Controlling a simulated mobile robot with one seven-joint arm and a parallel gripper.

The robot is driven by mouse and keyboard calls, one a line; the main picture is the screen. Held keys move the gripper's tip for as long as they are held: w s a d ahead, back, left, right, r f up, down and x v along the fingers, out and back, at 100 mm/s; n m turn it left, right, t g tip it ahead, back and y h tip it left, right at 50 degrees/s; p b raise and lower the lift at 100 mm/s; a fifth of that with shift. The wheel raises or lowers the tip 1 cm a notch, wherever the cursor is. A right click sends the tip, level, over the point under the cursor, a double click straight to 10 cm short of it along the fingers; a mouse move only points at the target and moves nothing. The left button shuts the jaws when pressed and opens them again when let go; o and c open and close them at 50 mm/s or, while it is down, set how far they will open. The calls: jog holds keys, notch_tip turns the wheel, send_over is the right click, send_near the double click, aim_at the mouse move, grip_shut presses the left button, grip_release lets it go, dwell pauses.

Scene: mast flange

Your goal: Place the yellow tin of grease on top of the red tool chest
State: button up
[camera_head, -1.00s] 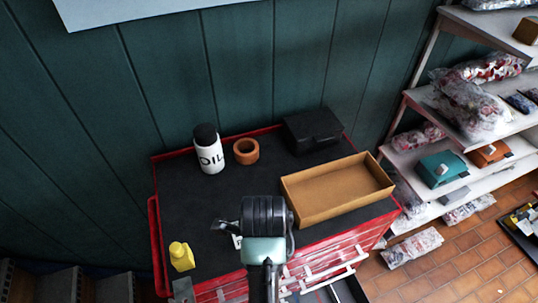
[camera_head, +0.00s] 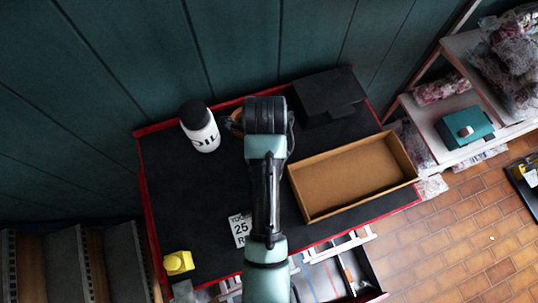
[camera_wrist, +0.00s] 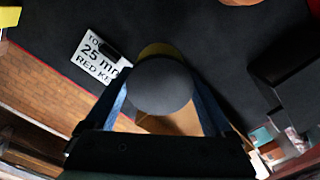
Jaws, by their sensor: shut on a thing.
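The yellow tin with a round grey lid (camera_wrist: 162,86) is between the two blue fingers of my gripper (camera_wrist: 160,92) in the wrist view. The gripper is shut on it, and only a strip of its yellow side shows past the lid. The red tool chest (camera_head: 152,215) has a black top, which lies beneath the tin in the wrist view (camera_wrist: 190,22). I cannot tell whether the tin touches it. In the head view my arm's end is over the middle of the chest top and hides the fingers and tin.
On the chest top are a white oil bottle (camera_head: 202,132), a partly hidden orange ring (camera_head: 236,122), a black case (camera_head: 328,97), a tan tray (camera_head: 350,178), a white printed card (camera_head: 240,230) and a small yellow container (camera_head: 178,262). A drawer (camera_head: 328,278) stands open in front. The left-middle top is clear.

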jog(key=shift+s+f, duration=0.25)
jog(key=shift+f, duration=0.35)
jog(key=shift+w+f+p, duration=0.2)
jog(key=shift+f+p, duration=0.4)
jog(key=shift+f, duration=2.1)
jog(key=shift+f, duration=0.2)
jog(key=o, duration=1.4)
jog(key=shift+r, duration=0.15)
